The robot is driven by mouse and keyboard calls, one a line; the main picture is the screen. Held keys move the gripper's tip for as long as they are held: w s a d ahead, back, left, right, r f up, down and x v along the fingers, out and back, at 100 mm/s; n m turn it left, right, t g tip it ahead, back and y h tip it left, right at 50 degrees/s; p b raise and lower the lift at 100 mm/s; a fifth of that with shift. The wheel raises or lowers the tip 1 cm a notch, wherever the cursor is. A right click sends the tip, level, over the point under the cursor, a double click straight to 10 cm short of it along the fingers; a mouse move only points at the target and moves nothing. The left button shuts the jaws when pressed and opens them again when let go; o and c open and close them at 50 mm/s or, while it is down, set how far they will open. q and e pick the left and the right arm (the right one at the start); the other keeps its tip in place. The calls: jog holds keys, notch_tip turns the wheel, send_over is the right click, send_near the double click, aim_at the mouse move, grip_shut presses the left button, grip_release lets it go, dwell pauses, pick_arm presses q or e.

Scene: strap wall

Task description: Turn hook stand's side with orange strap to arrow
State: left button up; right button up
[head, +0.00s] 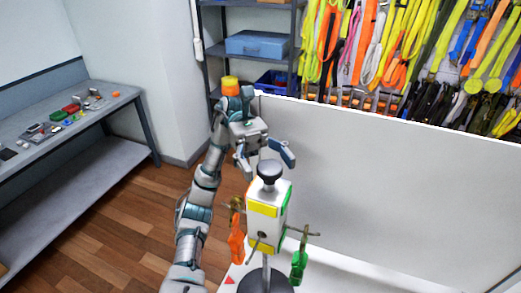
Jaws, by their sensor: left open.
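The hook stand (266,203) is a white upright block with a black knob (269,170) on top, yellow and green coloured patches, and a dark round base. Thin hooks stick out from its sides. The orange strap (237,240) hangs on its left side and a green strap (299,262) on its right. A red arrow mark (230,281) shows on the white surface to the left of the base. My left gripper (264,163) is open, behind and above the stand near the knob; I cannot tell whether it touches. My right gripper is not in view.
A white panel (380,180) stands behind the stand to the right. Many coloured straps (385,45) hang on the wall beyond it. A grey bench (70,125) with small parts is at left. A shelf with a blue case (257,45) stands at the back.

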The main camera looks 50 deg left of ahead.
pick_arm(q)
jog(key=v, duration=1.1)
jog(key=shift+w+f, duration=0.1)
